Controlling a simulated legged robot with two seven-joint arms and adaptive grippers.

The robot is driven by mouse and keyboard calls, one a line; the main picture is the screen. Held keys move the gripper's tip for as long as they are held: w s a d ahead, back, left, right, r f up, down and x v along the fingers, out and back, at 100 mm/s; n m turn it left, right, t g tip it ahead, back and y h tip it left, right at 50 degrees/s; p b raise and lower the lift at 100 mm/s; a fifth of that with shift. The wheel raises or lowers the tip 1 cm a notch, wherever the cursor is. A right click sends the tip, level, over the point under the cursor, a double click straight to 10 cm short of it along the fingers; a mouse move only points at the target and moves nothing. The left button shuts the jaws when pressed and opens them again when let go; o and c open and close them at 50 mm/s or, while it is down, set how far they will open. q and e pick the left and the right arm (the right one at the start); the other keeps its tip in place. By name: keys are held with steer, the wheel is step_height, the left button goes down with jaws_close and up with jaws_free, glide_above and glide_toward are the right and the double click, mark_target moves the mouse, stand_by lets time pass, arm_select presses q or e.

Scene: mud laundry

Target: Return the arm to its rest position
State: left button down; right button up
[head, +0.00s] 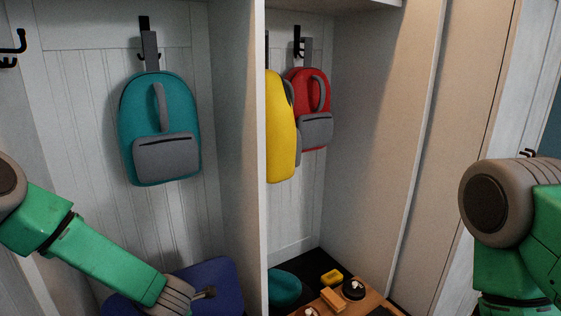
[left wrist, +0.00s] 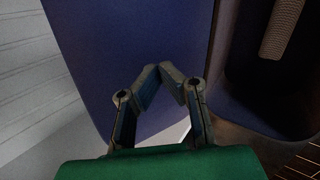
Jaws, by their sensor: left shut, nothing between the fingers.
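My left arm (head: 105,258) comes in from the left in the head view and slopes down to the right. My left gripper (head: 208,293) is at its end, in front of a dark blue item (head: 215,275) low in the left cubby. In the left wrist view the fingertips (left wrist: 160,72) meet with nothing between them. The blue surface (left wrist: 105,40) fills the space behind them; I cannot tell whether they touch it. My right arm (head: 510,225) is at the right edge of the head view, bent, with its gripper out of the picture.
A teal backpack (head: 158,110) hangs in the left cubby. A yellow backpack (head: 281,130) and a red one (head: 308,90) hang beyond the divider (head: 246,150). Brushes and a yellow block (head: 332,278) lie low near a wooden surface (head: 375,297). A tall panel stands at right.

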arm_select(q)
steer(key=s+d+f+m+h, duration=0.25)
steer(key=s+f+m, duration=0.35)
steer(key=s+m, duration=0.55)
steer(key=s+a+m+g, duration=0.3)
steer(key=s+m, duration=0.4)
steer(key=s, duration=0.7)
steer(key=s+a+m+g, duration=0.2)
steer(key=s+m+g, duration=0.2)
steer(key=s+m, duration=0.75)
step_height(320, 180, down, 9)
steer(key=d+n+t+b, duration=0.1)
steer(key=n+b, duration=0.1)
steer(key=b, duration=0.7)
steer(key=shift+d+n+h, duration=0.2)
steer(key=shift+n+h, duration=0.15)
steer(key=shift+n, duration=0.05)
arm_select(e)
step_height(320, 180, down, 9)
arm_select(q)
steer(key=shift+d, duration=0.1)
arm_select(e)
steer(key=shift+d+f, duration=0.1)
steer(key=shift+d, duration=0.1)
arm_select(q)
steer(key=shift+w+d, duration=0.1)
steer(key=shift+d, duration=0.3)
arm_select(e)
steer(key=shift+d+f, duration=0.1)
steer(key=shift+d, duration=0.35)
